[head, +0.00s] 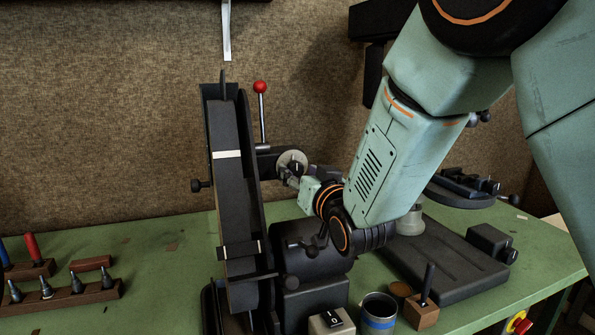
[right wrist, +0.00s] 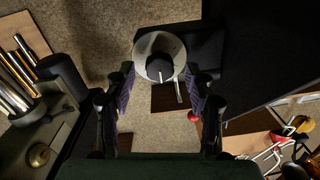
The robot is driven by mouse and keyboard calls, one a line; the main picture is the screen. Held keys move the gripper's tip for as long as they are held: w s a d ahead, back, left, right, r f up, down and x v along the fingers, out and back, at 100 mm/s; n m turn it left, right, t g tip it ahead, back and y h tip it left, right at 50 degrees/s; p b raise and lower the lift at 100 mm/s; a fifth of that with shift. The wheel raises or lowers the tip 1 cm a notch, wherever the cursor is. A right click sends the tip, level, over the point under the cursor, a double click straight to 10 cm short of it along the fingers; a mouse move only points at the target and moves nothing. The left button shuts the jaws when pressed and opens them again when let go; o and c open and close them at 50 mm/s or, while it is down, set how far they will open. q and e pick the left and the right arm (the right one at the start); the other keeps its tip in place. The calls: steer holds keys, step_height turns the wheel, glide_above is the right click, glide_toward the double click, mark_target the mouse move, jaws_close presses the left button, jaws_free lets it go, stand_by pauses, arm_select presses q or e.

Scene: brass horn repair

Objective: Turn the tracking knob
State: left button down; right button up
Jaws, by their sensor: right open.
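The tracking knob (right wrist: 160,68) is a dark round knob with a white pointer line, set on a pale metal disc. In the head view the knob (head: 294,165) sits on the side of the upright belt grinder (head: 235,190), right of the belt. My right gripper (right wrist: 159,84) is open, its two fingers on either side of the knob and disc in the right wrist view. Whether they touch it I cannot tell. In the head view my right gripper (head: 288,176) is small and partly hidden at the knob. My left gripper is not in view.
A red-ball lever (head: 261,88) rises beside the belt. A blue-banded cup (head: 378,311), a switch box (head: 332,321) and a wooden block with a dark handle (head: 421,312) stand at the front. Racks of tools (head: 65,290) are at left. The green bench (head: 160,250) is partly clear there.

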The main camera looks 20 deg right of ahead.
steer(key=shift+w+a+r, duration=0.1)
steer(key=shift+w+a, duration=0.1)
steer(key=shift+w, duration=0.15)
steer(key=shift+d, duration=0.45)
steer(key=shift+w+a, duration=0.15)
steer(key=shift+a, duration=0.25)
steer(key=c, duration=0.4)
steer(key=shift+d, duration=0.25)
steer(key=c, duration=0.4)
steer(key=shift+a, duration=0.1)
jaws_close()
